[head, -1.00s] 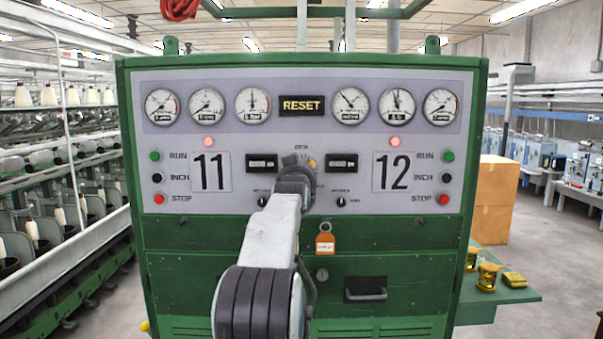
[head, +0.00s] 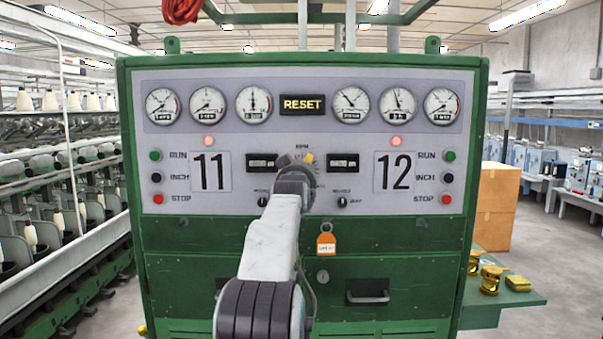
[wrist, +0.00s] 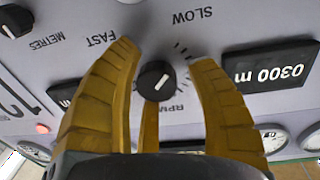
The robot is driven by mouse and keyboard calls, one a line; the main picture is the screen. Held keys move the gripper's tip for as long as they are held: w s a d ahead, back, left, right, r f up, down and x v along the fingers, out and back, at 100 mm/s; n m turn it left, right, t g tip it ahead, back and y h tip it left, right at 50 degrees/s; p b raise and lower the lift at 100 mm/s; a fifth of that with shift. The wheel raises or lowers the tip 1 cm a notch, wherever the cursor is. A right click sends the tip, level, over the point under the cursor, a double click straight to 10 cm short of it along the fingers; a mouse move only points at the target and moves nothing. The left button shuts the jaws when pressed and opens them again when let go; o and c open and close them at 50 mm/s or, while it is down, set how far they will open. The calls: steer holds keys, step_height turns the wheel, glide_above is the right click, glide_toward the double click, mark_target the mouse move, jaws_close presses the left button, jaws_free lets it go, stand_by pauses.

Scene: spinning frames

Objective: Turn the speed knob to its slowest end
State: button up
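The speed knob (wrist: 156,81) is small, round and black with a white pointer line, on the grey panel in the wrist view. Upside down there, the SLOW label (wrist: 192,16) is at upper right and the FAST label (wrist: 100,40) at upper left, with the RPM label below right. My gripper (wrist: 165,56) has yellow-brown fingers spread wide around the knob, with clear gaps to its sides. A third finger is below it. In the head view my gripper (head: 300,160) is in front of the dial and hides the knob.
The panel carries a lit RESET sign (head: 302,105), several gauges, counters and RUN, INCH and STOP buttons. A small METRES knob (wrist: 16,20) is near my gripper. An orange tag (head: 326,244) hangs below. A green shelf (head: 520,297) holds brass items at right.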

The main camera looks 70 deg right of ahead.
steer(key=shift+o, duration=0.7)
steer(key=shift+s, duration=0.1)
steer(key=v, duration=1.2)
steer(key=shift+f, duration=0.1)
stand_by(0.4)
